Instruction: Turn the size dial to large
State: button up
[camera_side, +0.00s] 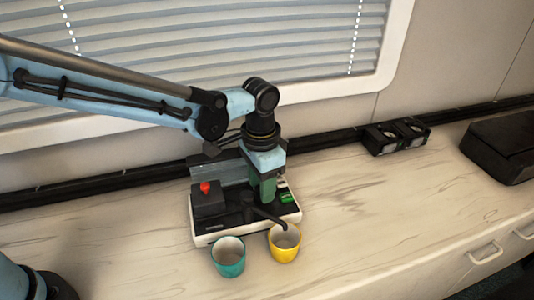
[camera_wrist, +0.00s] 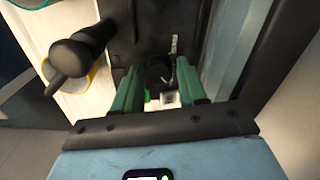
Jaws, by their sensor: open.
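A black and white machine (camera_side: 213,239) stands on the counter below my gripper. In the wrist view, a round black knob (camera_wrist: 160,70), apparently the size dial, sits on the dark panel (camera_wrist: 143,22) beside a small white pointer mark. My gripper (camera_side: 266,197) points down over the right part of the machine, and in the wrist view (camera_wrist: 158,64) its green fingers are open, one on each side of the knob. I cannot tell whether they touch it. The dial is hidden in the side view, and its set size cannot be read.
A black spout (camera_side: 265,216) reaches forward over a yellow cup (camera_side: 284,250). A teal cup (camera_side: 228,265) stands to its left. A red knob (camera_side: 205,187) tops the machine's left block. A black double box (camera_side: 395,136) stands at the back.

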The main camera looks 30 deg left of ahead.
notch_tip(320, 180, up, 12)
dwell(0.6)
jog(key=s+a+r+n+t, duration=0.1)
jog(key=s+a+n+t, duration=0.1)
jog(key=a, duration=0.4)
jog(key=s+a+r+n+t, duration=0.1)
jog(key=s+a, duration=0.2)
jog(key=a, duration=0.3)
jog(key=s+a+f+n+t, duration=0.3)
jog(key=s+a+f+t, duration=0.1)
jog(key=s+a, duration=0.3)
jog(key=shift+a+f+n, duration=0.3)
jog(key=shift+a+f, duration=0.25)
jog(key=shift+a, duration=0.45)
